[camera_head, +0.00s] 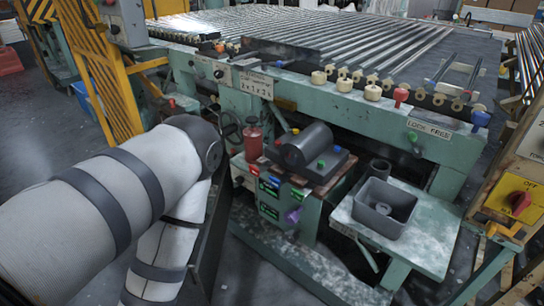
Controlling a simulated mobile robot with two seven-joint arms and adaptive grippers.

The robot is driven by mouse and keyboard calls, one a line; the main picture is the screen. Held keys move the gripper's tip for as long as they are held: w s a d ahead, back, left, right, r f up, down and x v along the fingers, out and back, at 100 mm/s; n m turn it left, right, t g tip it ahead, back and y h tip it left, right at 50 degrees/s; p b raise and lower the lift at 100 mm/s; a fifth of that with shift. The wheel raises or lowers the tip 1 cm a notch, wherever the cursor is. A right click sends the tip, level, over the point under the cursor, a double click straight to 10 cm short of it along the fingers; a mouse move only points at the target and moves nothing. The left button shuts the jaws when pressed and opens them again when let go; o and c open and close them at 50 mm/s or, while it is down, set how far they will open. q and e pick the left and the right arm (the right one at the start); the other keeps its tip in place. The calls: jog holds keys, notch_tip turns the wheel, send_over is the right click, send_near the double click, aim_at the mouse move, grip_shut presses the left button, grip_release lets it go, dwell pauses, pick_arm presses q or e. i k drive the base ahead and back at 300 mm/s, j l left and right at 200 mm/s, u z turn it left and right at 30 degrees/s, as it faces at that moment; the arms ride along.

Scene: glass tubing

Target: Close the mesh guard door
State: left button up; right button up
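A yellow-framed guard panel (112,75) stands upright at the left end of the machine, at an angle to it. It looks like the mesh guard door, but I cannot make out the mesh or a latch clearly. My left arm comes in from the left, bends at the elbow near the machine's front and runs down out of the bottom of the picture. Its gripper is out of view. My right arm and gripper are not in view. My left arm hides part of the floor and the machine's lower left side.
The green machine frame (430,140) carries glass tubes on rollers (310,35). A low stand holds a dark motor (305,146) and a red bottle (253,140). A side table (425,235) holds a grey bin (385,208). A yellow switch box (515,200) is at right.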

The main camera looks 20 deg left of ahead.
aim_at(218, 216)
jog(key=i+j, duration=0.1)
jog(key=j, duration=0.45)
jog(key=i+j, duration=0.15)
jog(key=j, duration=0.4)
jog(key=i+j, duration=0.1)
jog(key=j, duration=0.45)
jog(key=i+j+z, duration=0.1)
jog(key=j, duration=0.45)
jog(key=i+j, duration=0.1)
jog(key=j, duration=0.45)
